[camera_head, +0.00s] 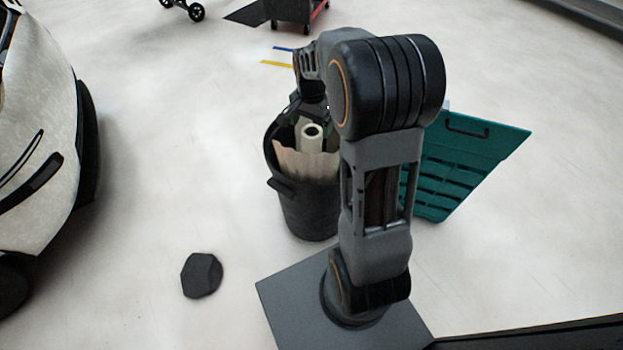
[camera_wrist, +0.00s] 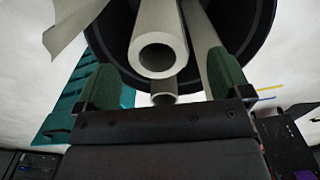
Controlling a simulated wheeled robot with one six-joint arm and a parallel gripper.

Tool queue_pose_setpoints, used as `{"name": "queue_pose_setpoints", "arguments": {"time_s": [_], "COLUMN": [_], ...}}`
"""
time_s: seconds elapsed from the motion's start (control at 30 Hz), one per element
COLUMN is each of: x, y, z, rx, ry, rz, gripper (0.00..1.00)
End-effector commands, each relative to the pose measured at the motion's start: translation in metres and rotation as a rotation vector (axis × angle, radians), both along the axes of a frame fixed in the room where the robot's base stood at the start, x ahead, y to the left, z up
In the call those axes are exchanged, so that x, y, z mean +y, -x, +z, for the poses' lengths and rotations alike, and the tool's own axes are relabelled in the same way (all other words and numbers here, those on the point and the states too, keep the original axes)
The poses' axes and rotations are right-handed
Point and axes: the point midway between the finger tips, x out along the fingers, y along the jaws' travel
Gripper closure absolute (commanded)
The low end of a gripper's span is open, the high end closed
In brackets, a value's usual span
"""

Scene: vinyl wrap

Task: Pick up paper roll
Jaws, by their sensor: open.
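A pale paper roll (camera_head: 312,144), a hollow tube, stands upright in a black bin (camera_head: 309,212) in the head view. In the wrist view the roll's (camera_wrist: 158,16) open end faces me between the two green fingers. My gripper (camera_wrist: 163,62) is open, with one finger on each side of the roll's end. I cannot tell whether either finger touches it. A second, narrower tube end (camera_wrist: 163,99) shows just below it in the wrist view. In the head view my arm and the bin's rim hide the fingers.
Beige sheet material (camera_head: 300,164) sticks up inside the bin around the roll. A teal panel (camera_head: 466,160) stands behind my arm at right. A dark block (camera_head: 202,275) lies on the floor at left. A car (camera_head: 38,140) stands at far left. Floor between is clear.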

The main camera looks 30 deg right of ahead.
Motion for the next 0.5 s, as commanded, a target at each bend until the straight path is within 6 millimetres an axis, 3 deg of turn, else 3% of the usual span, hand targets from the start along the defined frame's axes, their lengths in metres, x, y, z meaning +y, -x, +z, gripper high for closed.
{"name": "queue_pose_setpoints", "arguments": {"time_s": [0.37,0.5], "x": [0.000,-0.002], "y": [0.001,0.002], "z": [-0.022,-0.038], "rx": [0.000,0.001], "ry": [0.000,0.000], "rz": [0.001,0.001], "gripper": [0.04,0.04]}}
